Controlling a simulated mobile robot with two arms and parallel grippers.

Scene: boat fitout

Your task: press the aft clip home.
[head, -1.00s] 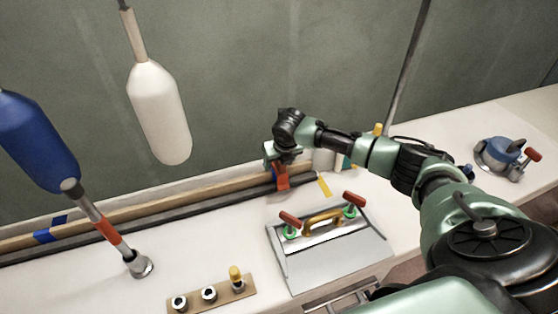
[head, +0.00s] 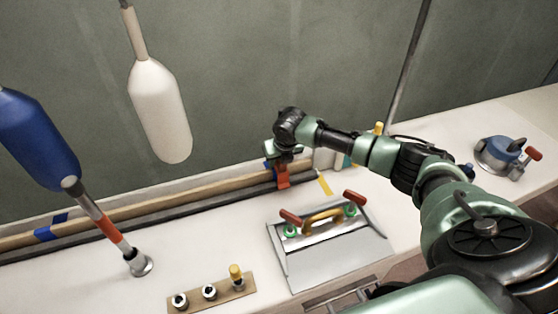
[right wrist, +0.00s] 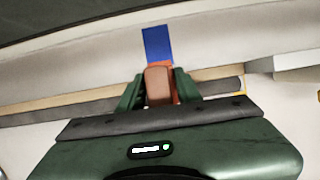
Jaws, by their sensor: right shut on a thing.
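The orange-red clip (head: 283,177) is at the right end of the wooden rail (head: 150,208), at the foot of the back wall. My right gripper (head: 282,160) is shut on it from above. In the right wrist view the clip (right wrist: 159,84) sits between the two dark green fingers of my right gripper (right wrist: 158,80). A blue tape mark (right wrist: 157,44) lies just beyond the clip there. The clip's underside and its fit on the rail are hidden, so I cannot tell if it is seated. My left gripper is not in view.
A metal plate (head: 335,258) with red and yellow handles lies in front of the arm. A small wooden block (head: 212,295) holds several fittings. A blue-topped round device (head: 500,155) stands at right. White (head: 160,115) and blue (head: 35,135) fenders hang at left.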

